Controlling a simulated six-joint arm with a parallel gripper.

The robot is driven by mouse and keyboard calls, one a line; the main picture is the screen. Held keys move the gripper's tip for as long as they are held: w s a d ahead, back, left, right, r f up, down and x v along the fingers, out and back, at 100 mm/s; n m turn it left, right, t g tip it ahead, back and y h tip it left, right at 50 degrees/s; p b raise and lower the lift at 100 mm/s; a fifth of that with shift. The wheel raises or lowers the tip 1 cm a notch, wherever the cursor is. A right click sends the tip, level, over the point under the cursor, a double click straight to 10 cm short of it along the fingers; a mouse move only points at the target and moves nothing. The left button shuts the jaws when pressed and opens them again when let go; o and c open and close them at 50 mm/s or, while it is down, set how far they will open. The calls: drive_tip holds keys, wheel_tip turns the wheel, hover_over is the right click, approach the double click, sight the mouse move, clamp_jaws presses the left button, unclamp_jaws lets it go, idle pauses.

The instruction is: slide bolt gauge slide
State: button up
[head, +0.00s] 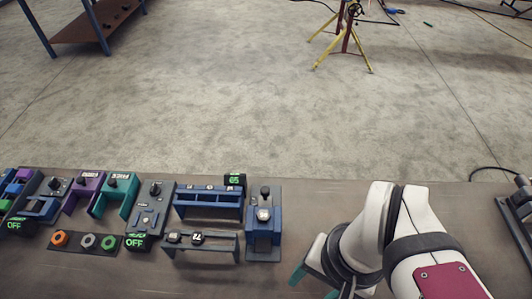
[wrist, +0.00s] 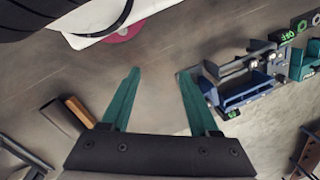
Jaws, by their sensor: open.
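Two slide-type fixtures stand on the bench. One is a blue rail frame (head: 208,205) with a green-lit display (head: 234,180) at its back right corner. The other is a lower grey rail (head: 205,250) in front of it, carrying a small dark block marked with digits (head: 196,238). I cannot tell which is the bolt gauge slide. In the wrist view a blue fixture (wrist: 245,92) lies right of my fingers. My gripper (wrist: 160,72) has two teal fingers spread apart, with bare bench between them. In the head view one teal fingertip (head: 297,275) shows right of the fixtures; my arm hides much of the gripper.
A blue block with a round gauge (head: 264,215) stands right of the rails. Switch boxes, purple and teal brackets (head: 119,188), and a tray of coloured nuts (head: 84,242) fill the left. A dark fixture (head: 522,205) stands at the far right.

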drive_tip(key=w+a+r+n, duration=0.15)
drive_tip(key=w+r, duration=0.25)
drive_tip(key=w, duration=1)
drive_tip(key=n+h, duration=0.1)
drive_tip(key=h, duration=0.1)
hover_over(264, 189)
drive_tip(key=s, duration=0.1)
wheel_tip(264, 189, down, 2)
drive_tip(key=f, duration=1.6)
drive_tip(key=shift+w+d+f, duration=0.1)
drive_tip(key=shift+w+f, duration=0.15)
drive_tip(key=shift+w, duration=0.1)
clamp_jaws()
drive_tip(key=shift+w, duration=0.1)
